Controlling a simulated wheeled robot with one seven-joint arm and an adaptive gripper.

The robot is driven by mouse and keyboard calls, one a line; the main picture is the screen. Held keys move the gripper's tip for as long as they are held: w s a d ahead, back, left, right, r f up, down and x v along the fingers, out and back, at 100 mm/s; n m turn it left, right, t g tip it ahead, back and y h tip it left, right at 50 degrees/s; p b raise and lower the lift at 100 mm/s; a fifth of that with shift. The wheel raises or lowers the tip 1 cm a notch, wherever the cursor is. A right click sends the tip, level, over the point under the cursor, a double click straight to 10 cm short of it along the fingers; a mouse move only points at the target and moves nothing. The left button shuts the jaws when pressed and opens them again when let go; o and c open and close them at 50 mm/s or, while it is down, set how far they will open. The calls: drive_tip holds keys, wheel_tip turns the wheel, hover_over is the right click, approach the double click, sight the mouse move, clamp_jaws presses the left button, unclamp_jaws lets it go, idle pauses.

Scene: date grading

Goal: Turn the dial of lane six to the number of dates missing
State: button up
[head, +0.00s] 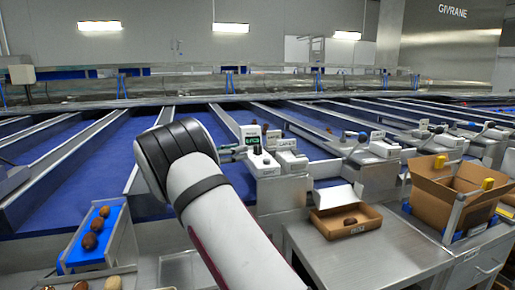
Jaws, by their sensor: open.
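A white control unit (265,164) with a small green display (253,140) and a dark knob stands at the end of a lane, in the middle of the head view. I cannot read its lane number or the dial setting. My gripper (243,150) is at the left side of this unit, beside the display and knob. It is open, small in view and partly hidden by my arm, so I cannot tell whether it touches the knob. A shallow cardboard box (337,233) on the steel table holds a brown date (350,221).
More control units (386,149) stand along the lane ends to the right. A large open carton (448,206) is at the right. A blue chute (84,252) with several dates is at the lower left. Blue lanes (60,160) with metal dividers run behind.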

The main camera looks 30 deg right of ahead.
sight(258, 145)
drive_tip(key=d, duration=0.8)
drive_tip(key=shift+s+d, duration=0.1)
drive_tip(key=shift+d, duration=0.15)
drive_tip(key=shift+c, duration=0.6)
clamp_jaws()
